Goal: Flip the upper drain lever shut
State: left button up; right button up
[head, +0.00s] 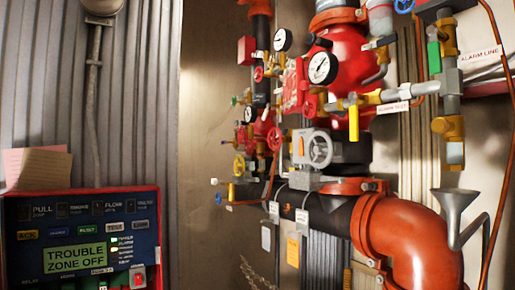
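Neither gripper is in view. A yellow lever (353,122) hangs straight down from a grey-tipped brass fitting in front of the red valve body (349,68). A tag beside the first lever seems to read "ALARM TEST" (396,92). No readable label marks either lever as the upper drain lever, so I cannot tell which it is.
Two white gauges (322,68) (282,40) and several small handwheels crowd the pipework. A large orange elbow pipe (412,240) and a grey funnel (455,205) stand at the lower right. A control panel (80,240) reading "TROUBLE ZONE OFF" is at the lower left.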

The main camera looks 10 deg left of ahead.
aim_at(265, 114)
jog(key=i+u, duration=0.15)
jog(key=i, duration=0.3)
jog(key=i+l+u, duration=0.15)
jog(key=i, duration=0.3)
